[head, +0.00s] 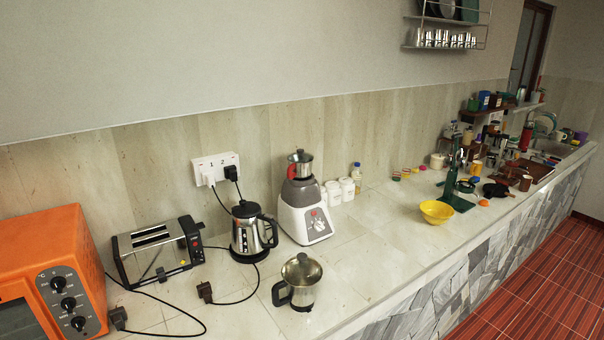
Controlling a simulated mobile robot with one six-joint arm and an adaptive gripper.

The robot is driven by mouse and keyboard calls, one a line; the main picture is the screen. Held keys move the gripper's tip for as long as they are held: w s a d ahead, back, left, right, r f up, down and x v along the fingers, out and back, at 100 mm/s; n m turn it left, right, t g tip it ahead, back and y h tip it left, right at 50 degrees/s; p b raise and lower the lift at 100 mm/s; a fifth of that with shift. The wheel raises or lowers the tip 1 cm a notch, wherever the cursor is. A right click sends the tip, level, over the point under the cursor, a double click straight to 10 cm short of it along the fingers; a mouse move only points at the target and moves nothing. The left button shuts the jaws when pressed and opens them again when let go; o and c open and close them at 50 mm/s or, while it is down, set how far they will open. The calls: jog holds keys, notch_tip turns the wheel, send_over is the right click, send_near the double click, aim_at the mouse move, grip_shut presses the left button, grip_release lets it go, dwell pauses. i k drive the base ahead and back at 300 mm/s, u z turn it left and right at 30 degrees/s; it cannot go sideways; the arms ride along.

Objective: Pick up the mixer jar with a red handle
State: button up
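The mixer jar with a red handle (303,165) is a small steel jar with a dark lid. It sits upright on top of the white and grey mixer base (304,215), near the back wall. Its red handle (291,172) points to the left. A second steel jar (302,284) with a black handle stands on the counter in front of the mixer base. My gripper is not in view.
A steel kettle (251,233) stands just left of the mixer, with black cords around it. A toaster (154,255) and an orange oven (48,280) are further left. White canisters (340,190) stand to the right. A yellow bowl (436,212) sits beyond clear counter (375,240).

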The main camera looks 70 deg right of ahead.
aim_at(299, 172)
jog(key=z, duration=0.05)
jog(key=k, duration=2.1)
jog(key=z, duration=1.1)
jog(key=i, duration=0.95)
jog(key=z, duration=0.1)
